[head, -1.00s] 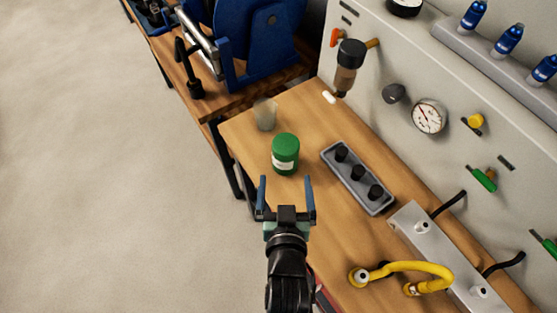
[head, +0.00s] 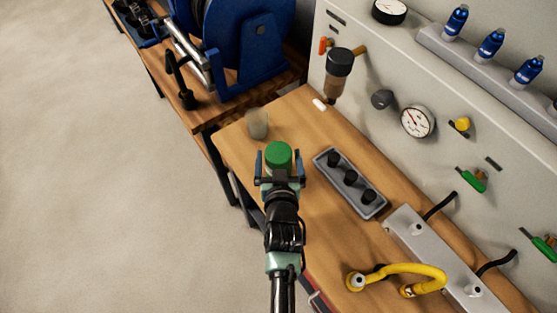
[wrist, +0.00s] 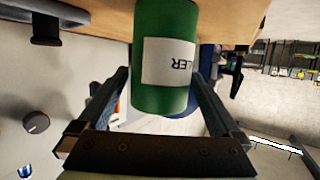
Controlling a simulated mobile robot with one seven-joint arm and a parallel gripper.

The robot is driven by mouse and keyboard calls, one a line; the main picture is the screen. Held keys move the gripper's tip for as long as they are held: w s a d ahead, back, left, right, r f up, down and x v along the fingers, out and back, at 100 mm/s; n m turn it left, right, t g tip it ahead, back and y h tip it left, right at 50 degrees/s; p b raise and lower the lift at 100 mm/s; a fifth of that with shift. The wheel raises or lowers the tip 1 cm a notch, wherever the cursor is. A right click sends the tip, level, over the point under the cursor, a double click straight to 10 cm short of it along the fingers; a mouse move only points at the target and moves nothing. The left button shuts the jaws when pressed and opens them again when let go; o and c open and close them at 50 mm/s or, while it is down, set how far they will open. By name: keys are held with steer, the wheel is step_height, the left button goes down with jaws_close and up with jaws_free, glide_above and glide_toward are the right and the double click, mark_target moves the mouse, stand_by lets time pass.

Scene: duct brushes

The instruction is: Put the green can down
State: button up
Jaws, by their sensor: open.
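The green can (head: 278,155) stands upright on the wooden bench, near its left edge. My gripper (head: 279,167) is open, with one blue finger on each side of the can. In the wrist view the can (wrist: 165,88) shows a white label and sits between the open fingers of my gripper (wrist: 163,95), with a visible gap on both sides. The lower part of the can is hidden by my gripper in the head view.
A clear cup (head: 257,123) stands just behind the can. A grey tray with black knobs (head: 350,183) lies to the right. A yellow hose (head: 400,277) and silver manifold (head: 440,255) are at the front right. A panel with a gauge (head: 417,121) bounds the bench.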

steer(key=shift+w+f, duration=0.1)
steer(key=shift+w, duration=0.1)
steer(key=shift+c, duration=0.3)
steer(key=c, duration=1.4)
jaws_close()
